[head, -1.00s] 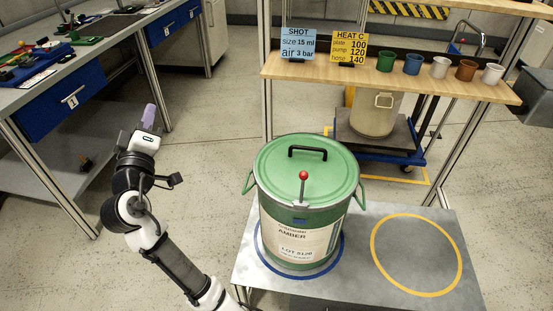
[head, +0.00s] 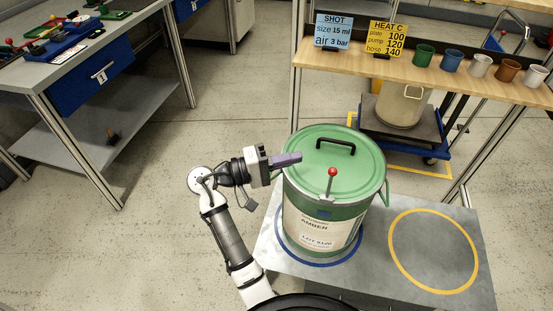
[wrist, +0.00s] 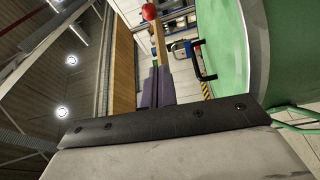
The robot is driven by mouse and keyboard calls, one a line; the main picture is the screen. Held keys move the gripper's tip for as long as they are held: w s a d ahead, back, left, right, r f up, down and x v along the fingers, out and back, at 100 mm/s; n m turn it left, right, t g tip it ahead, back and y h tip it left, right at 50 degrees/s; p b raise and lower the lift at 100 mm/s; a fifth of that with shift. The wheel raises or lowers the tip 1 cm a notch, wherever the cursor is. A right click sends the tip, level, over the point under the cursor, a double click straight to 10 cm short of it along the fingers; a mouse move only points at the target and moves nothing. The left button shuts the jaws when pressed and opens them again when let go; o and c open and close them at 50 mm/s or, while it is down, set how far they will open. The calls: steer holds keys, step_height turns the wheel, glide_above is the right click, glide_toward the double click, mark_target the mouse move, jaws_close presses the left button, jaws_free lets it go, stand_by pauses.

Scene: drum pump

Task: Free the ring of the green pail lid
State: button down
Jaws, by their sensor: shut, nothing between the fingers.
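The green pail (head: 322,215) stands upright on the metal table, inside the blue ring marking. Its green lid (head: 318,165) is on top, with a black handle (head: 336,146) and a lever with a red knob (head: 332,172) at the front of the rim. My gripper (head: 298,158) is shut and empty at the left edge of the lid, its purple fingers pointing right. I cannot tell whether they touch the lid. In the wrist view the purple fingers (wrist: 157,86) lie together, with the red knob (wrist: 149,12) beyond them and the lid (wrist: 226,50) to the right.
A yellow ring marking (head: 433,286) on the table to the right is empty. Behind is a wooden shelf (head: 400,66) with several cups and two signs. A beige pail (head: 400,108) stands on a dolly below it. A workbench (head: 80,50) is at the left.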

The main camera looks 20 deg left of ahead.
mark_target(330, 184)
steer(key=x, duration=0.4)
steer(key=shift+r+p, duration=0.1)
steer(key=shift+p, duration=0.3)
steer(key=shift+s+d+p, duration=0.3)
steer(key=shift+s+d, duration=0.45)
steer(key=shift+s+d+f, duration=0.3)
steer(key=shift+s+d, duration=0.3)
steer(key=shift+s+f, duration=0.1)
